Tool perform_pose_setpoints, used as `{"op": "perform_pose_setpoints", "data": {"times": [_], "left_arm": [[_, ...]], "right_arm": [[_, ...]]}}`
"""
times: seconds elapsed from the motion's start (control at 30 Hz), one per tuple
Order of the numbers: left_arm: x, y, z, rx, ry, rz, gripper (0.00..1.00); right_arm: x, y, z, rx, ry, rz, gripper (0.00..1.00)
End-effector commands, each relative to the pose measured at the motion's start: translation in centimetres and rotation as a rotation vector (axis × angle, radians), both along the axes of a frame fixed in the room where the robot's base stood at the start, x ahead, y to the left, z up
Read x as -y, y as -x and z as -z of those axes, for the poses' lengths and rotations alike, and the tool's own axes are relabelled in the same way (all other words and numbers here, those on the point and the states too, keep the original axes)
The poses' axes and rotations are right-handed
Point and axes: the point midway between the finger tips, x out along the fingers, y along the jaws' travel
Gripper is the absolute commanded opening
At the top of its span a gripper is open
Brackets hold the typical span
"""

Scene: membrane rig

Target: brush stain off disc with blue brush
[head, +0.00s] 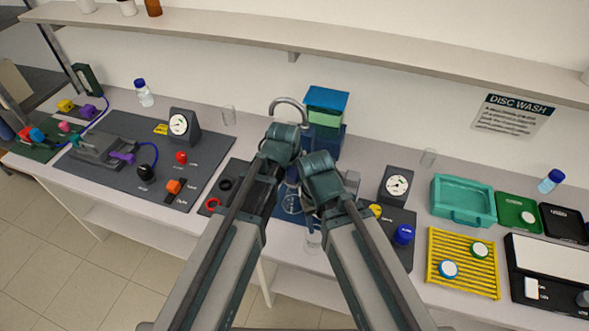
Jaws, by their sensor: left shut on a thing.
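My left gripper (291,178) is in the middle of the head view, over a blue mat (283,215). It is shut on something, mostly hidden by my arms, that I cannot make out. A round pale outline lies on the mat between my arms; I cannot tell whether it is a disc. My right gripper is hidden behind its own wrist. White discs show at the right: a blue-rimmed one (448,268) and a green-rimmed one (480,249) on a yellow rack (436,240), and one (528,217) in a green tray (508,207). I cannot make out a blue brush or a stain.
A teal basin (463,200) stands behind the rack, with a black tray (566,223) at far right. Gauges (179,125) (397,186) stand on either side of my arms. A faucet (289,101) and stacked blue and green blocks (327,98) rise behind them. A shelf (300,42) runs above.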

Motion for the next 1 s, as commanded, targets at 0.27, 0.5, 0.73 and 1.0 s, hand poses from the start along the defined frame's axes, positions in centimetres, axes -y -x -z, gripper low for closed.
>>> {"op": "perform_pose_setpoints", "data": {"times": [0.27,0.5,0.73,1.0], "left_arm": [[0.8,-2.4,-0.1,0.000,0.000,0.000,0.02],[0.9,-3.0,-0.2,0.000,0.000,0.000,0.02],[0.2,-3.2,0.0,0.000,0.000,-0.001,0.02],[-0.7,-3.4,0.2,-0.001,-0.001,0.000,0.02]], "right_arm": [[0.0,0.0,-0.1,0.000,0.000,0.000,0.50],[0.0,0.0,-0.2,0.000,0.000,0.000,0.50],[0.0,0.0,0.0,0.000,0.000,0.000,0.50],[0.0,0.0,0.2,0.000,0.000,0.000,0.50]]}}
